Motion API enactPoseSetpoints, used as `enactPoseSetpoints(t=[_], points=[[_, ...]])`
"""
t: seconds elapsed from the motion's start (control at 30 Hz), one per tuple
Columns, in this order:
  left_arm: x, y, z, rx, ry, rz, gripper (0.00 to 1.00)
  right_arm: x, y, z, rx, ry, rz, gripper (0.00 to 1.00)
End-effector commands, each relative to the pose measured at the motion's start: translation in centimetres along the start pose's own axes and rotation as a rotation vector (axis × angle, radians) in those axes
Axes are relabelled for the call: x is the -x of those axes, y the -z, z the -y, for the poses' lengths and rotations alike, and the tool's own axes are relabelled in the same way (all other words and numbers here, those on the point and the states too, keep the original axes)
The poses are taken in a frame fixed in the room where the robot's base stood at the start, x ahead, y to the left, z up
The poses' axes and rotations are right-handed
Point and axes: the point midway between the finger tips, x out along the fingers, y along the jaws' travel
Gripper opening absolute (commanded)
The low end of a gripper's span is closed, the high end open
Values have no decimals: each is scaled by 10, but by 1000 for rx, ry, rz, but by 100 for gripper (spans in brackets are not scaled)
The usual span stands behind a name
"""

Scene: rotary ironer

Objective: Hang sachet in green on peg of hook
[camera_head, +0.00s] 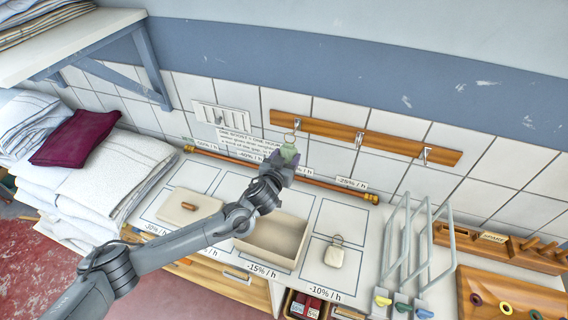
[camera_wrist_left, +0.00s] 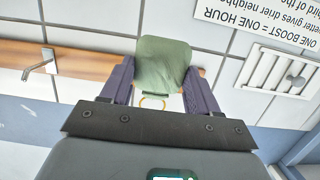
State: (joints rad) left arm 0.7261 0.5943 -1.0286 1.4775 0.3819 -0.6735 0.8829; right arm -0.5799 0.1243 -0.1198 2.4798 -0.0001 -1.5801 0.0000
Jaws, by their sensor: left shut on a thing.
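The green sachet (camera_head: 288,153) is between the fingers of my left gripper (camera_head: 284,163), which is shut on it in front of the wall. In the left wrist view the sachet (camera_wrist_left: 163,65) is a pale green pad between two dark fingers (camera_wrist_left: 160,82), with its brass ring (camera_wrist_left: 153,102) on the side near the gripper body. A wooden rail (camera_head: 320,130) with metal hooks is on the tiled wall. The left hook (camera_head: 297,123) is just above the sachet in the head view; I cannot tell whether the ring touches its peg. My right gripper is out of view.
The middle hook (camera_head: 359,138) and right hook (camera_head: 426,153) are empty. A copper pipe (camera_head: 330,187) runs below the rail. A cream tray (camera_head: 272,242), a cream sachet (camera_head: 334,256) and a wire rack (camera_head: 415,250) are on the counter. Folded linen (camera_head: 95,180) is at left.

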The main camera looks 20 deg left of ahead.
Motion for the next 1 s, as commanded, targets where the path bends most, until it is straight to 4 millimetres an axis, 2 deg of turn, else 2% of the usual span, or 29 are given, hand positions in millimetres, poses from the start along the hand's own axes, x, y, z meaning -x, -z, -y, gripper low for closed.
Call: enactPoseSetpoints(t=[0.63,1.0], points=[[-38,4,0,0,-1,-1,32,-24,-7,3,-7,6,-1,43],[-51,-4,-1,2,-1,0,32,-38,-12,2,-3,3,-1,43]])
